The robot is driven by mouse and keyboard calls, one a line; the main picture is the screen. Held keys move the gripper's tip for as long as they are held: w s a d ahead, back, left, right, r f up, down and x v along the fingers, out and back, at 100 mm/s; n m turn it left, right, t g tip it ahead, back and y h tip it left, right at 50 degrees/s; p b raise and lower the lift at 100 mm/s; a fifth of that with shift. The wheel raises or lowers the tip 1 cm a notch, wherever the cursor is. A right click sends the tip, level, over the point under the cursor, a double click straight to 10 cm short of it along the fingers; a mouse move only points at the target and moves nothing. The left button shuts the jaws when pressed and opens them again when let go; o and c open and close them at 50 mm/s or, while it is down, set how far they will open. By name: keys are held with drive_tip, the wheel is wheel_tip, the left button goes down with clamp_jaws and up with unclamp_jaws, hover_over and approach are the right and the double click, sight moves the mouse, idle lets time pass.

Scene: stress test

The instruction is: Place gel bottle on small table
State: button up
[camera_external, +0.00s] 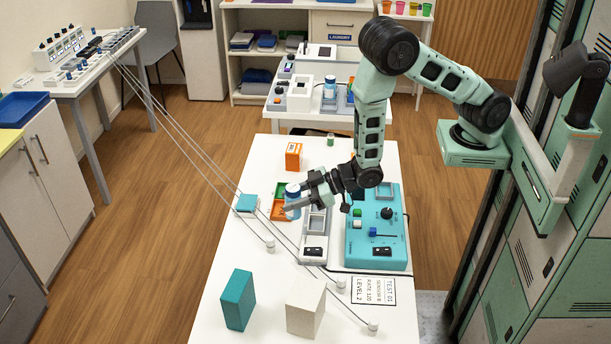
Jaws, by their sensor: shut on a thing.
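My gripper (304,194) is shut on a small blue-and-white bottle (292,208), which looks like the gel bottle. It holds the bottle roughly upright over the left-middle part of the long white near table (225,308). The fingers hide part of the bottle, and the gap beneath it is hard to judge. A smaller white table (290,116) stands behind the near one. A similar blue-and-white bottle (329,87) stands on it among devices.
A teal control panel (394,252), an orange box (293,156), a teal block (237,300) and a cream block (305,307) stand on the near table. Thin cables cross to weights (270,245) there. Devices crowd the smaller table; its front strip looks clear.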

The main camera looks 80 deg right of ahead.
drive_tip(key=s+a+n+y+b, duration=0.2)
drive_tip(key=s+a+b, duration=0.3)
drive_tip(key=a, duration=1.1)
drive_tip(key=shift+g, duration=0.4)
drive_tip(key=shift+s+f+p, duration=0.2)
drive_tip(key=shift+f+p, duration=0.35)
drive_tip(key=shift+f, duration=2.05)
drive_tip(key=shift+s+f+p, duration=0.2)
drive_tip(key=shift+f+p, duration=0.3)
drive_tip(key=shift+f, duration=2.1)
drive_tip(key=shift+f, duration=0.1)
drive_tip(key=shift+f, duration=0.15)
drive_tip(key=o, duration=0.8)
drive_tip(key=shift+c, duration=0.2)
